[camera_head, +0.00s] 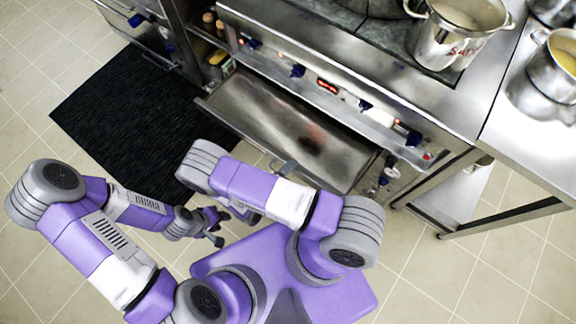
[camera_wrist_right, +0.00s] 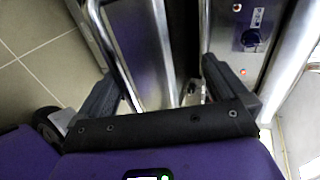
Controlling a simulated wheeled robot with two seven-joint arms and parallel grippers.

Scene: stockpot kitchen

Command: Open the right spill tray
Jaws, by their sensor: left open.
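A wide, shallow metal spill tray (camera_head: 262,112) with dark and reddish stains inside sticks out of the stove front, below the knob panel. Its front edge faces my body. My right arm crosses in front of it, and my right gripper is mostly hidden behind that arm in the head view. In the right wrist view my right gripper (camera_wrist_right: 165,95) has its fingers wide apart, with a shiny metal bar (camera_wrist_right: 110,55) ahead of the left finger; no grip on it shows. My left gripper (camera_head: 212,228) is open and empty over the floor, apart from the tray.
The stove panel has several blue knobs (camera_head: 297,71); one knob (camera_wrist_right: 250,38) shows close in the right wrist view. A large pot (camera_head: 437,45) stands on the stove, and another (camera_head: 548,75) on the right counter. A black mat (camera_head: 130,120) lies on the tiled floor.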

